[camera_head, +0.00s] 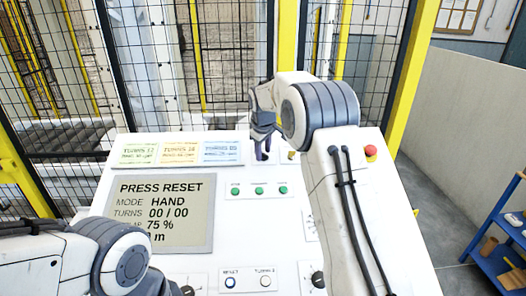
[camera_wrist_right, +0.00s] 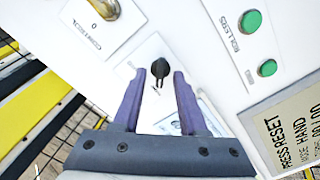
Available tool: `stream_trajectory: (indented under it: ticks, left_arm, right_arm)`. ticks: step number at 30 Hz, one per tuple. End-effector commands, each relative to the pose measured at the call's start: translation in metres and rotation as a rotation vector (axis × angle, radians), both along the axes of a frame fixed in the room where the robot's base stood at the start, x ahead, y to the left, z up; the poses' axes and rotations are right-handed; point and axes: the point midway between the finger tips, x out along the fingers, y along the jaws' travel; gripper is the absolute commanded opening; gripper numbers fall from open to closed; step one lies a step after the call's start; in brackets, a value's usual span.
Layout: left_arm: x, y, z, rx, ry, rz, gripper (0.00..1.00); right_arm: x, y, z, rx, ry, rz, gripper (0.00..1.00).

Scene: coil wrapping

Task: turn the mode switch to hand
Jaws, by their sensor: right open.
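The mode switch is a small black knob (camera_wrist_right: 160,68) on a white plate in the right wrist view. Its pointer tail reaches down between the fingers. My right gripper (camera_wrist_right: 159,76) is open, with one purple finger on each side of the knob; I cannot tell whether either touches it. In the head view my right gripper (camera_head: 263,150) is over the panel's upper part and hides the knob. The panel's display (camera_head: 160,212) reads PRESS RESET, MODE HAND, TURNS 00 / 00. My left arm comes in at the lower left; its gripper is out of view.
A brass-coloured key switch (camera_wrist_right: 105,9) sits close to the knob. Several green buttons (camera_head: 259,190) are below the gripper in the head view. A red button (camera_head: 371,151) is at the upper right. A mesh fence stands behind the panel, and a blue shelf (camera_head: 498,262) stands right.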

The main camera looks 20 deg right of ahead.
Motion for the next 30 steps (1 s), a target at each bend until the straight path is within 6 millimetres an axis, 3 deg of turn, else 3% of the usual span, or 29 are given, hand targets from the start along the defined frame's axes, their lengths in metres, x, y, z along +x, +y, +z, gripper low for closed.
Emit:
stream_trajectory:
  ticks: [5, 18, 30]
  left_arm:
    - [0.0, 0.0, -0.008, 0.0, 0.0, 0.001, 0.0]
    - [0.0, 0.0, -0.028, 0.0, 0.0, 0.005, 0.0]
    - [0.0, 0.0, -0.029, 0.0, 0.0, 0.005, 0.0]
  right_arm:
    - [-0.005, 0.002, 0.013, 0.0, -0.004, -0.001, 0.42]
    - [-0.034, 0.013, 0.085, 0.0, -0.004, 0.002, 0.42]
    - [-0.039, 0.014, 0.097, 0.0, -0.001, 0.001, 0.42]
